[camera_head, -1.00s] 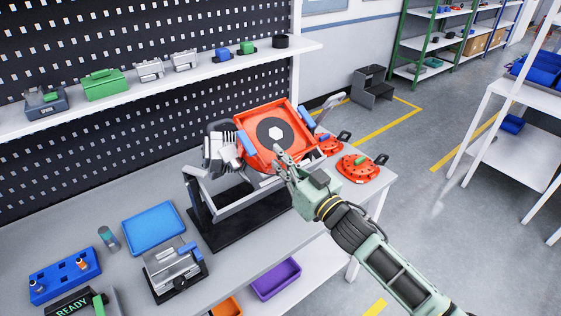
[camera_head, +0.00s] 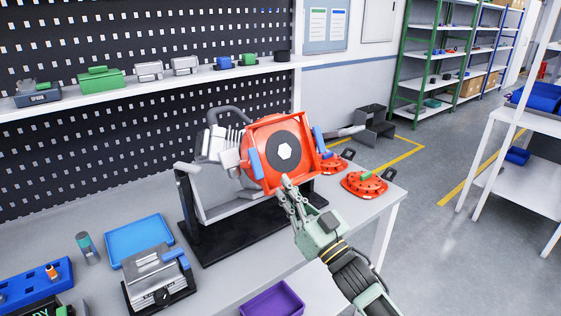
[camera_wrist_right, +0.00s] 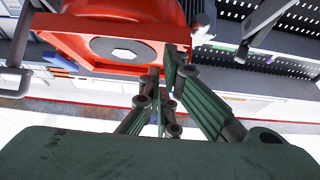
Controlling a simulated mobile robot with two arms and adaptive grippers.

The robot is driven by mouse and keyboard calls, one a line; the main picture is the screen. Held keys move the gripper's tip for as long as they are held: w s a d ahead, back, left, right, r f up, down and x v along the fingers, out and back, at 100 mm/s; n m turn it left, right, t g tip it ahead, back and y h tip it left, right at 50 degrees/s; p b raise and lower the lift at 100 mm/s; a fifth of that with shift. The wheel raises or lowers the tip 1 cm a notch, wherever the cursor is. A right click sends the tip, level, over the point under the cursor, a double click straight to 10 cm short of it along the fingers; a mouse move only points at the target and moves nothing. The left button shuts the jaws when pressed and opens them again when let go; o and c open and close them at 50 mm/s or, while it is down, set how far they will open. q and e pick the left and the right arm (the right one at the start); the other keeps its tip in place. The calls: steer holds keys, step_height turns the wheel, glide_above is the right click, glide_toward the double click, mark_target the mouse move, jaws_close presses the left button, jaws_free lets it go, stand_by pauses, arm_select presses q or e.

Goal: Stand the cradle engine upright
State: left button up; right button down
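The engine (camera_head: 257,168) has a red square frame, a round red housing with a dark disc and pale hexagon, and a grey finned part at its left. It hangs tilted in the cradle (camera_head: 240,230), a grey stand on a black base. My right gripper (camera_head: 288,187) is at the lower edge of the red frame, its fingers close together and apparently pinching that edge. In the right wrist view the fingers (camera_wrist_right: 162,75) meet the engine's red frame (camera_wrist_right: 75,47) at its near edge. My left gripper is not in view.
Two red round parts (camera_head: 364,184) lie on the bench right of the cradle. A blue tray (camera_head: 139,240), a grey fixture (camera_head: 155,280) and a blue block (camera_head: 30,285) are at the left. A shelf (camera_head: 170,82) with several parts runs behind.

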step_height(320, 180, down, 6)
steer(key=w+b, duration=0.1)
steer(key=b, duration=0.1)
steer(key=shift+a+b, duration=0.35)
steer(key=shift+a, duration=0.05)
steer(key=shift+r, duration=0.15)
stand_by(1.0)
